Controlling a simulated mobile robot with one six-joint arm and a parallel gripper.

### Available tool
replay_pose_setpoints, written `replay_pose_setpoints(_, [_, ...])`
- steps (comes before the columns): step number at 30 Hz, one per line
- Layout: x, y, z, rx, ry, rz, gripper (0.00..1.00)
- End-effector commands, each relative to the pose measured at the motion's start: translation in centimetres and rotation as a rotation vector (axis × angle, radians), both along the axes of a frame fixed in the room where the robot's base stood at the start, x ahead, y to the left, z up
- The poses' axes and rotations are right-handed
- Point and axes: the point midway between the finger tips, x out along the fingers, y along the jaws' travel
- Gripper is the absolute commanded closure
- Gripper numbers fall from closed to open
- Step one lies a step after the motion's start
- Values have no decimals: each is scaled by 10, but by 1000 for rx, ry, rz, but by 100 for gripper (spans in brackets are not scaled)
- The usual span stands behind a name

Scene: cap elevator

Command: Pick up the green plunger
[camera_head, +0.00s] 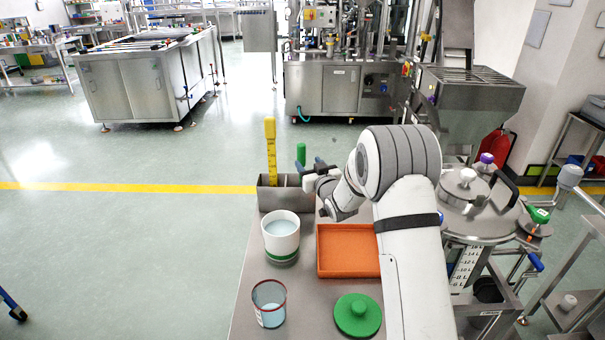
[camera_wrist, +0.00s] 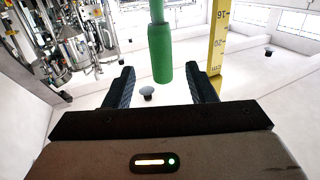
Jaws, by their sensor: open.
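The green plunger (camera_head: 301,154) stands upright at the far end of the steel table; its lower part is hidden behind my gripper and the holder. In the wrist view its thick green grip (camera_wrist: 161,55) hangs into the picture between and beyond my fingertips, with a thinner green shaft above it. My gripper (camera_head: 311,166) is at the holder, close beside the plunger. In the wrist view its two dark fingers (camera_wrist: 163,84) are apart, with clear gaps to the grip on both sides. Nothing is held.
A yellow ruler (camera_head: 270,150) stands left of the plunger in a grey divided holder (camera_head: 270,199); it also shows in the wrist view (camera_wrist: 218,45). On the table are a white cup (camera_head: 281,240), a clear red-rimmed cup (camera_head: 269,313), an orange tray (camera_head: 348,250) and a green knobbed lid (camera_head: 357,327).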

Motion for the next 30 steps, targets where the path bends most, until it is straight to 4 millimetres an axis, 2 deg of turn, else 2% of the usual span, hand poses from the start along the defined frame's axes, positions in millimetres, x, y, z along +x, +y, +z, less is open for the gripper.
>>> replay_pose_setpoints(16, [57,25,-1,-2,2,-2,49])
replay_pose_setpoints(25, [61,26,-2,-1,3,-3,49])
replay_pose_setpoints(30, [60,26,-2,-1,3,-4,62])
